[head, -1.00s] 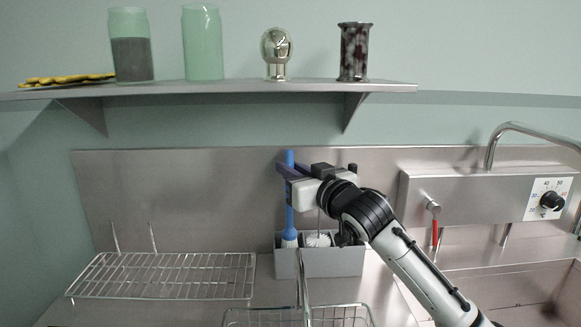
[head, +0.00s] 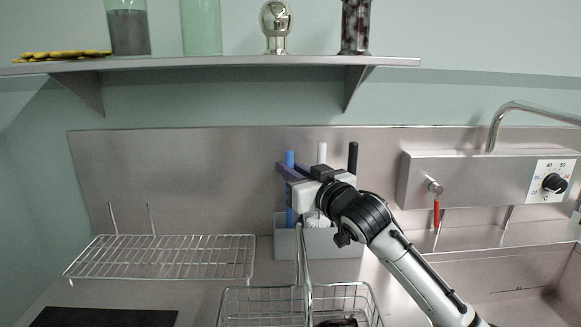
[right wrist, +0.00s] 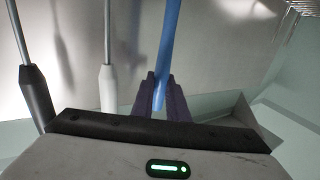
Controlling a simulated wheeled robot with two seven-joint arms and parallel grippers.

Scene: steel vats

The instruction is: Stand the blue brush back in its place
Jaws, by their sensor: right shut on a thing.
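The blue brush (head: 290,158) stands upright at the left end of the grey holder (head: 345,246). Its lower end is inside the holder, with the head hidden behind the front wall; I cannot tell whether it touches the bottom. My right gripper (head: 281,171) is shut on the blue handle, above the holder. In the right wrist view its purple fingers (right wrist: 160,92) are on either side of the blue handle (right wrist: 167,45). A white-handled brush (head: 322,152) and a black-handled one (head: 353,158) stand to the right in the holder. My left gripper is out of view.
A wire rack (head: 160,258) is left of the holder. A wire basket (head: 262,303) with something dark in it is in front. A black mat (head: 105,318) lies front left. A shelf (head: 220,63) with jars is above; a tap panel (head: 470,180) and sink are right.

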